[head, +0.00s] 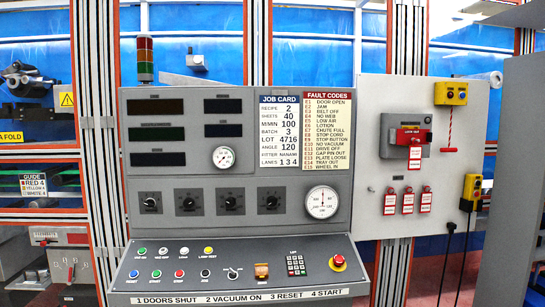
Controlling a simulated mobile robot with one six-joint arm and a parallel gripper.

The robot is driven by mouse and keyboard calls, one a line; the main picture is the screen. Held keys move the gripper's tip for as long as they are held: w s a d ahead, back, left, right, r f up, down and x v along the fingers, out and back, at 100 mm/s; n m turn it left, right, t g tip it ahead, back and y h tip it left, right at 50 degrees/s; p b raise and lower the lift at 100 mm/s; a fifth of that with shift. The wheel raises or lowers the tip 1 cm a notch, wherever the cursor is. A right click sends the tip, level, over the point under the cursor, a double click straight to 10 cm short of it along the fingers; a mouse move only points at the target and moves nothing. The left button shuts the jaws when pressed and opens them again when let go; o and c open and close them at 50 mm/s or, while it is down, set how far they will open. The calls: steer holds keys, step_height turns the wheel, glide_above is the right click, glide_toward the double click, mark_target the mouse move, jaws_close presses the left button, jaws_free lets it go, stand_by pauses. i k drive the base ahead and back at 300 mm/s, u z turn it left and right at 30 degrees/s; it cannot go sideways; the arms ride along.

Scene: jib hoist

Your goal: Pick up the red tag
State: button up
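Three small red tags with white patches hang in a row on the light grey side panel: a left tag (390,203), a middle tag (408,201) and a right tag (426,200). Another red and white tag (415,157) hangs below the red switch (411,134) on the grey box above them. The writing on the tags is too small to read. My gripper is not in view.
The control console (240,262) with buttons and a keypad juts out left of the tags. Yellow boxes (451,94) and black cables (447,262) are to the right. A dark grey panel (513,180) stands at the right edge.

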mark_target(414, 152)
steer(key=u, duration=0.15)
steer(key=k, duration=0.5)
steer(key=z, duration=1.4)
steer(key=i, duration=1.8)
steer(key=u, duration=0.75)
